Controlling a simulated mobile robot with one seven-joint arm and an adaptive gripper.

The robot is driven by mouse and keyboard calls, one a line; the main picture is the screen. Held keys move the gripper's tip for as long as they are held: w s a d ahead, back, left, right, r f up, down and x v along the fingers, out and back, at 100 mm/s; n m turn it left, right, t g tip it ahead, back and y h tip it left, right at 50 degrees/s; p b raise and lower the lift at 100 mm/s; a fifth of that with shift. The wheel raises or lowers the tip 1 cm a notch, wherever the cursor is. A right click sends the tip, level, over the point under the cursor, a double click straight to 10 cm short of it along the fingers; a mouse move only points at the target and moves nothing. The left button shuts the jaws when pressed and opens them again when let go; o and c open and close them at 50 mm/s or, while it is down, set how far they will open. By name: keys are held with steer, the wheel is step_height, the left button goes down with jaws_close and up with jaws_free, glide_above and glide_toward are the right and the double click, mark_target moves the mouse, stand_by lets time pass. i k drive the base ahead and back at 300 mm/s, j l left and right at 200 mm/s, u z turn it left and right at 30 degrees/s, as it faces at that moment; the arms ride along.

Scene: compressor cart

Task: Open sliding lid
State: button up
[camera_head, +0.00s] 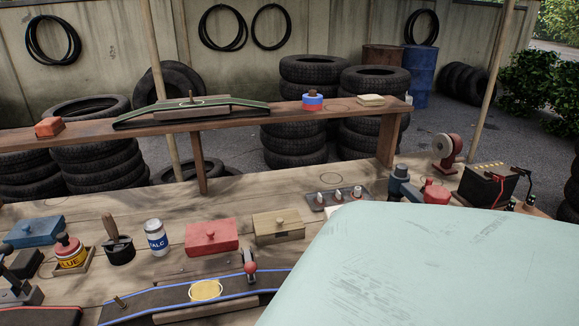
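Several small boxes with knobbed tops stand on the wooden workbench (180,208). A red box (211,238) and a beige box (278,227) are side by side near the middle, and a blue box (34,232) is at the far left. Their tops appear closed. I cannot tell which one has the sliding lid. My gripper is not in view.
A pale green scratched surface (440,265) hides the lower right. A talc bottle (156,238), glue pot (70,252) and black cup (119,250) crowd the left. A blue-edged strip (160,296) lies in front. A raised shelf (90,131) spans the back; a battery (487,185) stands right.

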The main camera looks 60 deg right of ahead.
mark_target(280, 222)
steer(key=k+j+z, duration=0.1)
steer(key=z, duration=1.55)
steer(key=k+l, duration=0.05)
steer(key=l, duration=0.05)
